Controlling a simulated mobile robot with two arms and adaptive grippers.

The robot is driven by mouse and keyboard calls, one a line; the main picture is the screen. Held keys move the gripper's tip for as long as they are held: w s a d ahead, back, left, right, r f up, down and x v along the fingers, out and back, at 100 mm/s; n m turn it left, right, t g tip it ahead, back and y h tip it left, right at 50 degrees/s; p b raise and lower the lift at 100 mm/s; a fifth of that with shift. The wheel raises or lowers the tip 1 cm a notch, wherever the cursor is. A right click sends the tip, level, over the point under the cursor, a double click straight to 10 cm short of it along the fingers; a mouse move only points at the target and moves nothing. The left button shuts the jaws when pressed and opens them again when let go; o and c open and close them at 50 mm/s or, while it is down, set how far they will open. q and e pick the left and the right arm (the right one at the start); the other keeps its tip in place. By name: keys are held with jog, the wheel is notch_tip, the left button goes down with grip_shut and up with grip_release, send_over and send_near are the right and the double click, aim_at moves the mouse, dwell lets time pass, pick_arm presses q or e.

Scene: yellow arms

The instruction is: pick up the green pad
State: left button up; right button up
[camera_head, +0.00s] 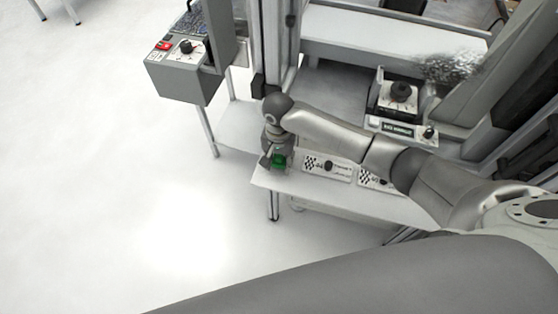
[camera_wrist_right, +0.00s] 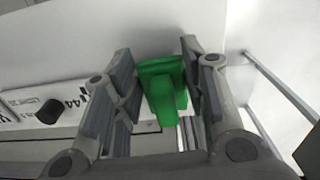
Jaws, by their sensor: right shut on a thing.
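The green pad (camera_head: 279,161) is at the left end of the white table, at my right gripper (camera_head: 272,160). In the right wrist view the green pad (camera_wrist_right: 165,90) is between the two fingers of my right gripper (camera_wrist_right: 158,70), which is shut on it. The pad shows as a bright green block with a raised narrower part. In the head view the fingers and wrist hide part of it, and I cannot tell whether it touches the table. My left gripper is in neither view.
The white table (camera_head: 240,128) carries panels with black knobs (camera_head: 328,166) just right of the gripper. A grey control box (camera_head: 183,72) with a red switch stands at the upper left. A metal post (camera_head: 283,60) rises behind the gripper. Open floor lies left.

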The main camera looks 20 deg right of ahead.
jog(key=s+a+r, duration=0.4)
jog(key=s+r, duration=0.8)
jog(key=s, duration=0.2)
jog(key=w+d+r+n+b, duration=0.1)
jog(key=d+r+n+b, duration=0.1)
jog(key=d+r+n, duration=0.4)
notch_tip(320, 180, up, 3)
jog(key=d, duration=0.2)
jog(key=shift+w+d, duration=0.25)
jog(key=shift+d, duration=0.1)
